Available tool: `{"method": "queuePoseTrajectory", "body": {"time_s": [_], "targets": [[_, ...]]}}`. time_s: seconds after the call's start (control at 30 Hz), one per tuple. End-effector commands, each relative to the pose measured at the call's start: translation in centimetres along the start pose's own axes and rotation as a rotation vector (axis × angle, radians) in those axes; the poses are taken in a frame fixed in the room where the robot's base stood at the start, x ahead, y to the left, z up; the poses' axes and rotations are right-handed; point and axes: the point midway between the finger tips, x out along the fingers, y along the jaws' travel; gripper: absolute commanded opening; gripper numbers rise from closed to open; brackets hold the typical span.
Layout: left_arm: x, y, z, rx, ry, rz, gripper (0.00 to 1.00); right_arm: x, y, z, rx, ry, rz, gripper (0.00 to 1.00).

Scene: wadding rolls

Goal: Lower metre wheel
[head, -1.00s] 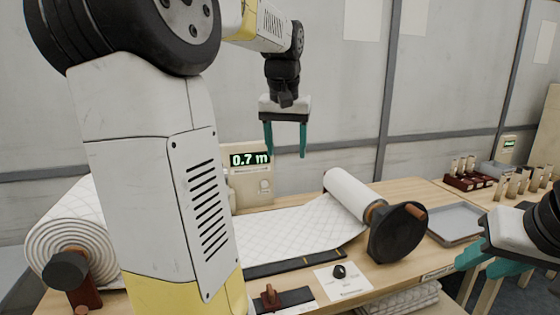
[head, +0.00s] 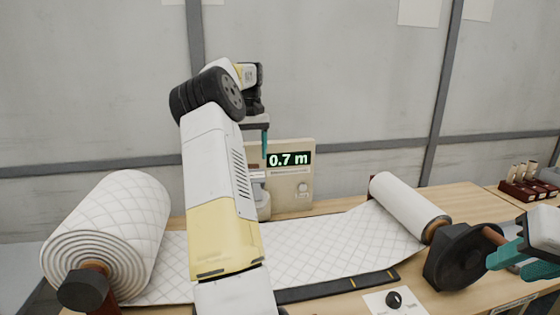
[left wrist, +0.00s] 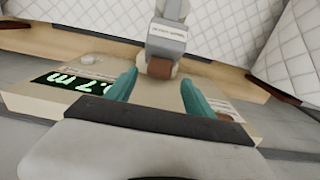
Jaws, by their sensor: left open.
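The metre counter (head: 290,195) is a beige box reading "0.7 m", standing behind the quilted wadding strip (head: 320,245). Its grey metre-wheel arm (left wrist: 166,42) has a brown knob (left wrist: 159,68) in the left wrist view; in the head view this part is largely hidden behind my left arm. My left gripper (left wrist: 159,80) is open and empty, its teal fingers spaced either side of the knob's line. In the head view only one finger shows, beside the box. My right gripper (head: 508,254) is at the wooden handle of the black crank (head: 455,262); I cannot tell whether it holds it.
A large quilted roll (head: 120,225) is at the left and a smaller white roll (head: 408,207) at the right, with the strip between them. A dark slotted bar (head: 335,286) runs along the strip's front. A white card with a black knob (head: 393,299) lies in front.

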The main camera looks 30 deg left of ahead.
Motion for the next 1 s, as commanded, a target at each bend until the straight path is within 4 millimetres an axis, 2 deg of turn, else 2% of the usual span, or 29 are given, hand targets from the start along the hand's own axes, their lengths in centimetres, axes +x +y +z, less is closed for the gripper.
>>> {"method": "queuePoseTrajectory", "body": {"time_s": [0.1, 0.23, 0.57, 0.87, 1.0], "targets": [[1.8, 0.0, 0.1, 0.0, -0.002, 0.0, 0.62, 0.0, 0.0, 0.0, 0.0, 0.0, 0.0, 0.36], [2.9, 0.1, 0.0, 0.001, -0.001, 0.001, 0.62, 0.0, 0.0, 0.0, 0.0, 0.0, 0.0, 0.36], [3.2, 0.1, 0.0, 0.001, 0.001, 0.001, 0.6, 0.0, 0.0, 0.0, 0.0, 0.0, 0.0, 0.36], [3.2, 0.1, 0.0, 0.001, 0.001, 0.001, 0.01, 0.0, 0.0, 0.0, 0.0, 0.0, 0.0, 0.36], [3.2, 0.1, 0.0, 0.001, 0.001, 0.001, 0.0, 0.0, 0.0, 0.0, 0.0, 0.0, 0.0, 0.36]]}}
